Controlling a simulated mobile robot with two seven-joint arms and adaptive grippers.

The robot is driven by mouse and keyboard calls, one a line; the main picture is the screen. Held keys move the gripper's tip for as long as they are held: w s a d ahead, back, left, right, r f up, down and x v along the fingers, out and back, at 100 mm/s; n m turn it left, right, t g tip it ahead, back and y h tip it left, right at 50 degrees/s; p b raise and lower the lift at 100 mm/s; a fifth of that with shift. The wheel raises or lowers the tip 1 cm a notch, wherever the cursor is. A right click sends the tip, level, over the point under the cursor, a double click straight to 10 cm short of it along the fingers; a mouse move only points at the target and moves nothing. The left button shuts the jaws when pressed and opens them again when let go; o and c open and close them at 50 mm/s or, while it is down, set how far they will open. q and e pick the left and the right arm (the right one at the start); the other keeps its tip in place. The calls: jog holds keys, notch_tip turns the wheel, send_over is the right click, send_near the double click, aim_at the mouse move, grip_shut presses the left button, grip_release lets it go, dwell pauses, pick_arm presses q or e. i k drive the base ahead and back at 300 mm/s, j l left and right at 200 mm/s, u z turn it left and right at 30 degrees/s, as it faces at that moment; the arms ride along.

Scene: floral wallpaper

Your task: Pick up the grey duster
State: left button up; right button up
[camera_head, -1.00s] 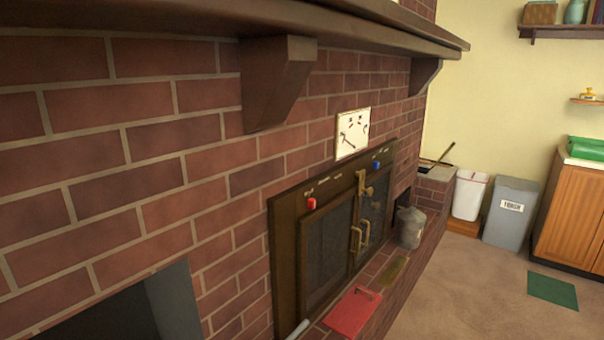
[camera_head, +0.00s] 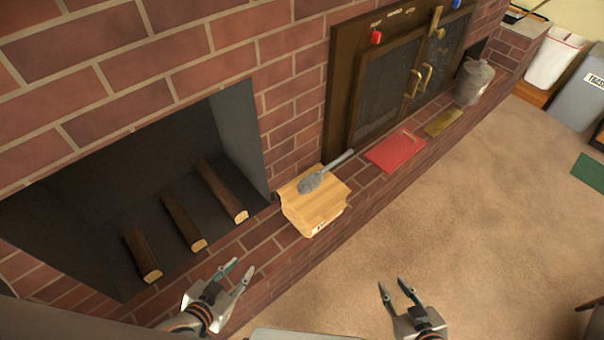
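The grey duster (camera_head: 312,182) lies on top of a light wooden box (camera_head: 318,212) on the brick hearth ledge, its handle pointing up and to the right. My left gripper (camera_head: 241,270) is open and empty, low in the view, to the lower left of the box and apart from it. My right gripper (camera_head: 393,287) is open and empty over the carpet, below and to the right of the box. Nothing hides the duster.
A fireplace opening with several logs (camera_head: 184,223) is at the left. Along the brick ledge (camera_head: 375,197) lie a red board (camera_head: 395,152), a brass-coloured plate (camera_head: 442,122) and a grey metal bucket (camera_head: 474,84). Open carpet (camera_head: 480,210) fills the right.

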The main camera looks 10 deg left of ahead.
aim_at(308, 184)
jog(key=u, duration=1.4)
jog(key=l+u, duration=0.15)
jog(key=l, duration=0.85)
